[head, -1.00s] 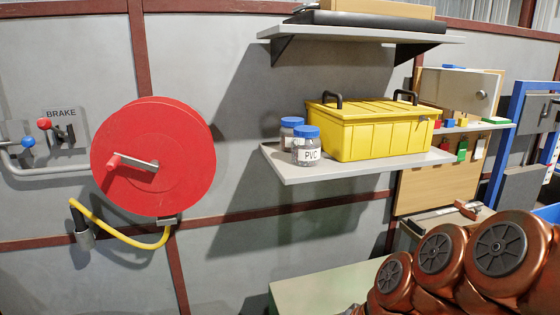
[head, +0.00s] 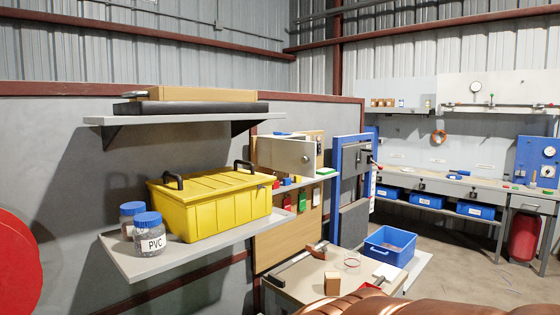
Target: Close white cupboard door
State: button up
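The white cupboard door (head: 283,154) is a pale panel with a round knob (head: 305,157) near its right edge. It shows in the middle of the head view, above a small shelf on a wooden board (head: 280,247). It appears to stand swung open, angled out from the board, and it hides most of what is behind it. My gripper is not in view. Only copper-coloured links of my arm show along the bottom edge of the head view, well below the door.
A grey shelf (head: 125,262) with a yellow toolbox (head: 215,208) and two blue-lidded jars (head: 149,236) juts out left of the door. Below the door, a worktable (head: 300,285) holds a clamp and small items. A blue crate (head: 389,246) stands beyond; open floor lies right.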

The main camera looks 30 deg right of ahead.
aim_at(299, 158)
jog(key=u, duration=2.25)
jog(key=k, duration=1.1)
jog(key=z, duration=1.1)
jog(key=i, duration=0.5)
jog(key=z, duration=0.1)
